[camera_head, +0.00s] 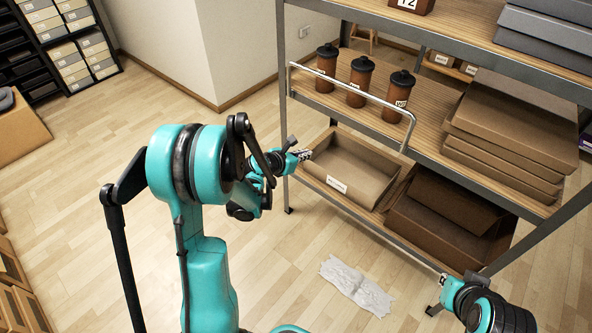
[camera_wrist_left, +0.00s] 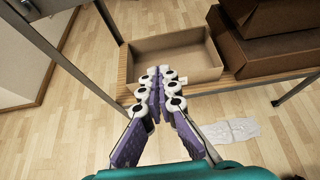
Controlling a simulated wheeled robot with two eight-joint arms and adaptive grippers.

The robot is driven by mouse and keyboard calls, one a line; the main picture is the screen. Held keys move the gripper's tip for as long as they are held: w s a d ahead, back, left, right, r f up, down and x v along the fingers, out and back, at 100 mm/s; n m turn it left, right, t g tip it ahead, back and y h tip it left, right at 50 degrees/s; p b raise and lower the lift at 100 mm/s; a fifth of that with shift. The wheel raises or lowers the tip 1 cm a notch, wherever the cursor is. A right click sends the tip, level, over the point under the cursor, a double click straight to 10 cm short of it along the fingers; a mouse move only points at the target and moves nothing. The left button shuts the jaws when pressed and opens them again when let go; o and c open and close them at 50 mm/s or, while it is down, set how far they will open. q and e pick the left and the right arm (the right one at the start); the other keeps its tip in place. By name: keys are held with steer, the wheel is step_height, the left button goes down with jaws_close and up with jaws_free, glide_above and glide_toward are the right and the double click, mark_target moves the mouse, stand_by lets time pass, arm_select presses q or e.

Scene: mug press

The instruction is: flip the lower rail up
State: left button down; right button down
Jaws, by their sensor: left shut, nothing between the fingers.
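The lower rail (camera_head: 412,252) appears as a thin grey bar along the front edge of the lower shelf, low and not standing above it; its left part is hard to make out. My left gripper (camera_head: 303,155) is shut and empty, at the left front of the lower shelf beside an open cardboard box (camera_head: 350,172).
An upper rail (camera_head: 345,88) stands raised before several lidded brown canisters (camera_head: 358,80) on the middle shelf. A second cardboard box (camera_head: 445,215) sits right on the lower shelf. Shelf posts (camera_head: 282,100) flank the front. A crumpled white sheet (camera_head: 356,286) lies on open floor.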

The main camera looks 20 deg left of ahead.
arm_select(q)
steer(key=p+v, duration=0.4)
steer(key=v, duration=0.5)
steer(key=s+d+r+m+g, duration=0.1)
steer(key=s+d+r+m, duration=0.2)
steer(key=m, duration=0.3)
steer(key=s+d+r+m+g+p, duration=0.1)
steer(key=s+d+r+m, duration=0.2)
steer(key=d+m, duration=0.2)
steer(key=shift+m+g, duration=0.4)
steer(key=shift+m, duration=0.5)
steer(key=shift+r, duration=0.1)
steer(key=s+d+r+m+g+y, duration=0.1)
steer(key=s+d+m, duration=0.1)
steer(key=s+m, duration=0.5)
steer(key=s+d+r+m+g+y, duration=0.1)
steer(key=s+d+r+m+y, duration=0.1)
steer(key=s+m, duration=0.6)
steer(key=d+m, duration=0.1)
steer(key=m, duration=0.4)
steer(key=shift+r, duration=0.35)
steer(key=shift+w, duration=0.1)
